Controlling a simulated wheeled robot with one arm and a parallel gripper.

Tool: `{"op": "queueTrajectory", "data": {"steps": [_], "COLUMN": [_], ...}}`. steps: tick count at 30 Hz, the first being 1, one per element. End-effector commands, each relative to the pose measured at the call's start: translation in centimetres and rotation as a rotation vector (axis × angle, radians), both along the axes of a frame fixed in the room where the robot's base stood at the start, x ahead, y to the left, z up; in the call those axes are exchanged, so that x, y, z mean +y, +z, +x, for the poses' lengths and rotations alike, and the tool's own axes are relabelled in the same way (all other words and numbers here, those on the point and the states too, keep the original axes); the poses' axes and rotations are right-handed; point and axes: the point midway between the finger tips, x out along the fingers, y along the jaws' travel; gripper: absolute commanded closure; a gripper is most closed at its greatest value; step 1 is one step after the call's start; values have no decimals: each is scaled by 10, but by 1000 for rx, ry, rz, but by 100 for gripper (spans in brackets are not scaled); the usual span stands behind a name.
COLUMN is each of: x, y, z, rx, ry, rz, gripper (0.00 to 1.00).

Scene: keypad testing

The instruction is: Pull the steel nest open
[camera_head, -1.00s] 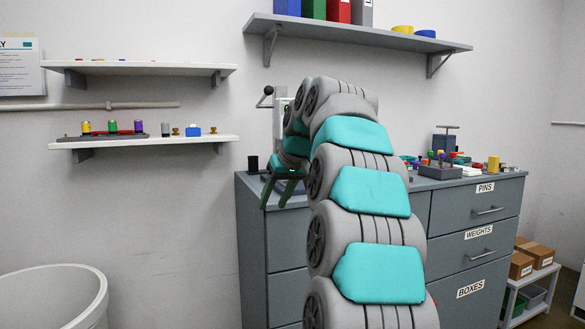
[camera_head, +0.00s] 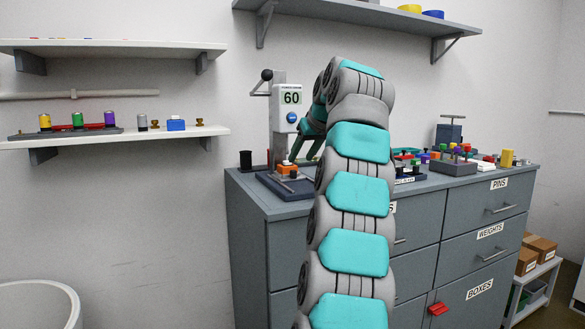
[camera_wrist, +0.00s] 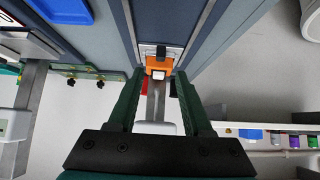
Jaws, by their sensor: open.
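The press tester (camera_head: 289,100) with a display reading 60 stands at the left end of the cabinet top. An orange block (camera_head: 286,168) sits low on its dark base (camera_head: 273,185). In the wrist view the orange block (camera_wrist: 158,64), with a white top piece, sits on a grey steel-looking plate, likely the nest (camera_wrist: 147,49). My gripper (camera_wrist: 158,78) is open, its two green fingers on either side of the view just short of the block. I cannot tell whether they touch anything. In the head view my gripper (camera_head: 306,153) is beside the tester, partly hidden by my arm.
A black cup (camera_head: 245,160) stands left of the tester. Coloured parts and a grey block (camera_head: 453,167) fill the cabinet top's right side. The cabinet (camera_head: 290,240) has labelled drawers. Wall shelves hang left (camera_head: 130,136) and above. A white bin (camera_head: 40,305) is at lower left.

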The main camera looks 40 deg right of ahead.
Motion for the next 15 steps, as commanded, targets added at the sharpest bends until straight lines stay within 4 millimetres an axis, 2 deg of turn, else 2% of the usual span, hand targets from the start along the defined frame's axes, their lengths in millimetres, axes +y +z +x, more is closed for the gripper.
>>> {"op": "queueTrajectory", "data": {"steps": [9,15], "x": [-7,-10], "y": [-35,-48], "z": [32,45], "rx": [4,3], "ry": [1,1], "rz": [3,3], "gripper": [50,50]}}
